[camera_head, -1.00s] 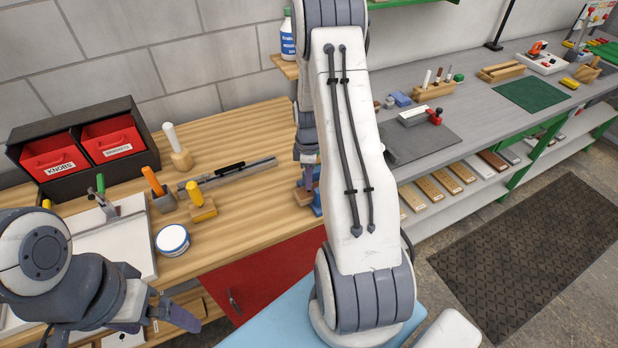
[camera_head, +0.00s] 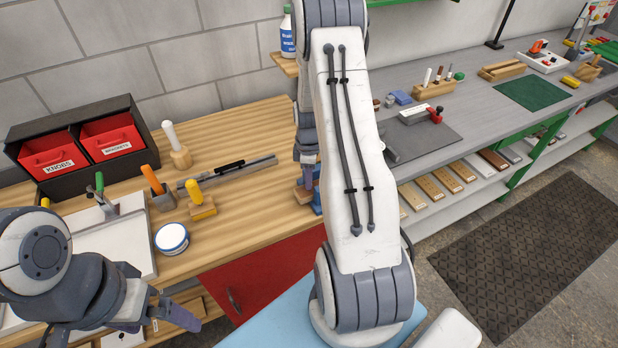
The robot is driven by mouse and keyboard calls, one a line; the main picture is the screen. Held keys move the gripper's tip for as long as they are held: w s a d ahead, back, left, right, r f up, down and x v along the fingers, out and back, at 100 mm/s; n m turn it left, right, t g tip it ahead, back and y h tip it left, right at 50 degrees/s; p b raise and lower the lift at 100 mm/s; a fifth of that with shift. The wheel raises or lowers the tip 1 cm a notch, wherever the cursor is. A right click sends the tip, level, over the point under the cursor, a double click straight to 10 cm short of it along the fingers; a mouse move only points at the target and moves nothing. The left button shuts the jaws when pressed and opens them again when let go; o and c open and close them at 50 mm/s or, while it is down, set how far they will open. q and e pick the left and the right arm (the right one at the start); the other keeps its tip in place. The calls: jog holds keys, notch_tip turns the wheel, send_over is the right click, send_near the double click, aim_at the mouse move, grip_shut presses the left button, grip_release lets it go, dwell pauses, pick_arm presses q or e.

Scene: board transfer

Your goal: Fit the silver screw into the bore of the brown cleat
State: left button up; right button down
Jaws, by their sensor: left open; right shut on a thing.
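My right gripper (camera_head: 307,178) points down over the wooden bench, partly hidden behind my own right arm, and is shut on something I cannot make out. A small brown block (camera_head: 302,195), possibly the cleat, shows at its fingertips beside a blue piece (camera_head: 317,202). I cannot tell whether they touch the gripper. The silver screw and the cleat's bore cannot be made out. My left gripper (camera_head: 152,314) is open and empty at the lower left, in front of the bench and away from the block.
A black rack with red bins (camera_head: 88,143) stands at the back left. A white-and-blue tub (camera_head: 172,238), a yellow-handled tool (camera_head: 198,200) and a dark metal bar (camera_head: 228,172) lie on the bench (camera_head: 250,215). A grey bench (camera_head: 475,115) with several items runs right.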

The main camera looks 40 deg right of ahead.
jog(key=shift+f+b, duration=0.45)
jog(key=shift+f, duration=0.25)
jog(key=c, duration=0.7)
grip_release()
jog(key=shift+w+d+r, duration=0.1)
jog(key=shift+r, duration=0.1)
jog(key=shift+w+r, duration=0.1)
jog(key=shift+r, duration=0.3)
notch_tip(320, 180, up, 9)
jog(key=b, duration=0.2)
jog(key=shift+s+r, duration=0.2)
jog(key=shift+s, duration=0.05)
